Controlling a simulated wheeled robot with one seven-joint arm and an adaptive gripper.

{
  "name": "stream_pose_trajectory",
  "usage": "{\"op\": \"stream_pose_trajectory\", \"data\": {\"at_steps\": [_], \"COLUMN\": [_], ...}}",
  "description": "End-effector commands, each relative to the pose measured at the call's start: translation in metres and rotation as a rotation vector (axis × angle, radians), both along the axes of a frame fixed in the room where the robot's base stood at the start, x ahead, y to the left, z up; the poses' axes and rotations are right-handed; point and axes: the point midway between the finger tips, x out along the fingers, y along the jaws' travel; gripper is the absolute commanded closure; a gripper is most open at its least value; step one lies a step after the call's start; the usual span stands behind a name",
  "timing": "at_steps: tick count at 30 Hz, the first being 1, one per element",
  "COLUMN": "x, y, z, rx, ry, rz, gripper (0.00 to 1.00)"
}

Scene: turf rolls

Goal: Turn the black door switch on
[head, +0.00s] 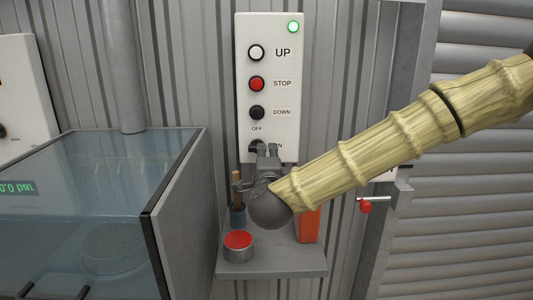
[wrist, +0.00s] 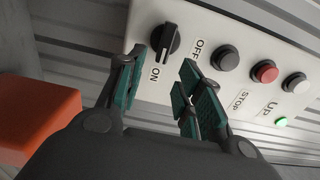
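The black door switch (wrist: 165,42) is a rotary knob on a white control panel (head: 266,60). In the wrist view it sits beside the OFF and ON labels, just beyond my fingers. My gripper (wrist: 158,100) is open, with green-padded fingers apart and nothing between them. The knob lies ahead of the gap, nearer the left finger; I cannot tell whether a finger touches it. In the head view my gripper (head: 267,150) is at the panel's bottom and partly hides the switch (head: 255,146) and the ON label.
The panel also has UP (head: 256,52), STOP (head: 256,83) and DOWN (head: 256,112) buttons and a lit green lamp (head: 293,27). Below is a grey shelf (head: 275,268) with a red-topped tin (head: 238,245) and an orange block (head: 309,226). A glass-sided case (head: 110,200) stands left.

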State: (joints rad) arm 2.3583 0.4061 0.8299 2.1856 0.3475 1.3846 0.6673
Motion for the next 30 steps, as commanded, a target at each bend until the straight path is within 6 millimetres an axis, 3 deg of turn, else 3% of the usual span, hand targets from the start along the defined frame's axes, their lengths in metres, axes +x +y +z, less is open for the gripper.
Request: {"op": "stream_pose_trajectory", "data": {"at_steps": [6, 12, 30], "x": [-0.04, -0.062, -0.069], "y": [0.0, 0.0, 0.0], "z": [0.0, 0.0, 0.0], "rx": [-0.001, 0.0, 0.0], "ry": [0.001, 0.001, 0.001], "rz": [0.001, 0.0, -0.001], "gripper": [0.64, 0.64, 0.64]}}
